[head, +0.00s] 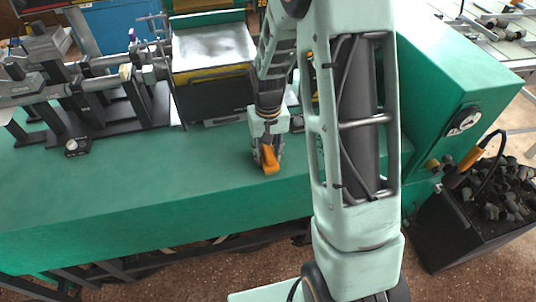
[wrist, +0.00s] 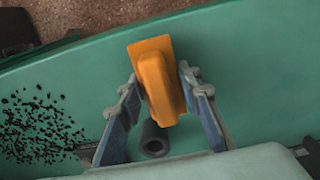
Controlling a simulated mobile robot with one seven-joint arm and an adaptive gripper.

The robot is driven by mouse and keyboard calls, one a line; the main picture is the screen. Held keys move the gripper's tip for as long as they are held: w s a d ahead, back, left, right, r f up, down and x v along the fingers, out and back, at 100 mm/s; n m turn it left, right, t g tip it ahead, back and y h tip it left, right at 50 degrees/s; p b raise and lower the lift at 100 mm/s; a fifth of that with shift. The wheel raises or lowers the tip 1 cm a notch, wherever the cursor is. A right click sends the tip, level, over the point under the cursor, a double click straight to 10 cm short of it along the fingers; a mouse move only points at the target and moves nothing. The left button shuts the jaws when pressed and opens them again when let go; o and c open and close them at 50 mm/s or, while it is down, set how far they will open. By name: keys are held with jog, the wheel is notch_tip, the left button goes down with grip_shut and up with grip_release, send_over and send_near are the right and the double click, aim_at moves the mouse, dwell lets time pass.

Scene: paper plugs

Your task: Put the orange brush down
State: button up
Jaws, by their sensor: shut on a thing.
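The orange brush (head: 269,160) is at the tip of my gripper (head: 267,152), over the green bench top near its front edge in the head view. In the wrist view the orange brush (wrist: 157,80) stands between the two blue-grey fingers of my gripper (wrist: 158,100), which are shut on it. Whether the brush touches the bench top is hard to tell. A dark hollow paper plug (wrist: 154,140) lies on the green surface close to the brush, between the fingers in the picture.
A dark bin of plugs (head: 500,195) stands at right.

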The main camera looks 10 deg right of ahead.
aim_at(268, 149)
jog(key=o, duration=0.6)
jog(key=shift+f, duration=0.2)
jog(key=shift+c, duration=0.2)
jog(key=o, duration=0.4)
jog(key=shift+r, duration=0.1)
jog(key=shift+o, duration=0.2)
notch_tip(268, 149, up, 12)
jog(key=shift+r+p, duration=0.2)
jog(key=shift+p, duration=0.25)
